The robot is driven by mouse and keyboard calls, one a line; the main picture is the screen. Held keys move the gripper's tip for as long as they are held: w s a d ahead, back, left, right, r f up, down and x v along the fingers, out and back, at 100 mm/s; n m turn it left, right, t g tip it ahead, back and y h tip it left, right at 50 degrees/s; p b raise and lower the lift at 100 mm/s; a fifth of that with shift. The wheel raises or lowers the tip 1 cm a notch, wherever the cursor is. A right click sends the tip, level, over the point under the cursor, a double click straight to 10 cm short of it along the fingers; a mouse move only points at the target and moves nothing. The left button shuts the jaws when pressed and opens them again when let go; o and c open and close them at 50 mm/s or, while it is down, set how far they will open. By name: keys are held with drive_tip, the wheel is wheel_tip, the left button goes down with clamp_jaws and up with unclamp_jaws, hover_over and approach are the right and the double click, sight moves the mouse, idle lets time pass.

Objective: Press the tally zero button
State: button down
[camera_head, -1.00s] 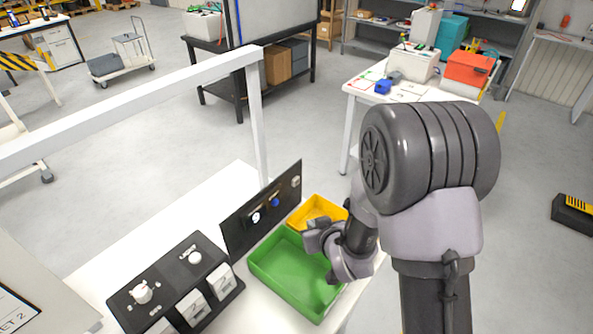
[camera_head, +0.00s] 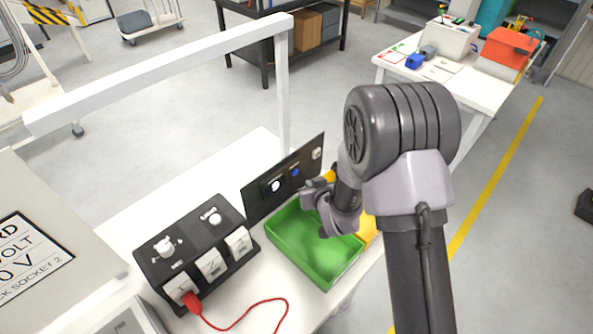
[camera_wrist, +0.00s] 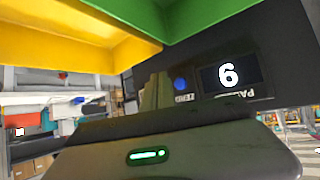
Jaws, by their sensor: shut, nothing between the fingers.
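The tally panel (camera_head: 256,205) is an upright black board behind the bins. Its blue button (camera_head: 296,171) and lit display (camera_head: 276,186) face the bins. In the wrist view the blue button (camera_wrist: 180,84) sits beside the display (camera_wrist: 228,76), whose white digit looks like a 6 as pictured; the small label by the button is not clearly legible. My gripper (camera_head: 306,190) is close in front of the panel, above the green bin. In the wrist view my gripper's fingers (camera_wrist: 156,92) are together and empty, just left of the button. I cannot tell whether they touch the panel.
The green bin (camera_head: 285,262) lies below my gripper, with a yellow bin (camera_head: 369,232) beside it, partly behind my arm. A black socket box (camera_head: 190,235) with a red plug and cable (camera_head: 245,322) stands left. A white frame (camera_head: 283,95) rises behind the panel.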

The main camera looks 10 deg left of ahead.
drive_tip(key=shift+w+a+b, duration=0.3)
drive_tip(key=shift+w+a, duration=0.45)
drive_tip(key=shift+a, duration=0.2)
idle(1.4)
drive_tip(key=shift+w+a+b, duration=0.25)
drive_tip(key=shift+a+b, duration=0.05)
drive_tip(key=shift+b, duration=0.15)
drive_tip(key=shift+w+a+b, duration=0.25)
drive_tip(key=shift+a+b, duration=0.1)
idle(0.4)
idle(0.4)
drive_tip(key=shift+s+d+b, duration=0.45)
drive_tip(key=shift+s+d, duration=0.05)
drive_tip(key=shift+d, duration=0.15)
drive_tip(key=s+d+b, duration=0.1)
drive_tip(key=d, duration=0.1)
drive_tip(key=s+d+b, duration=0.1)
drive_tip(key=s+d, duration=0.1)
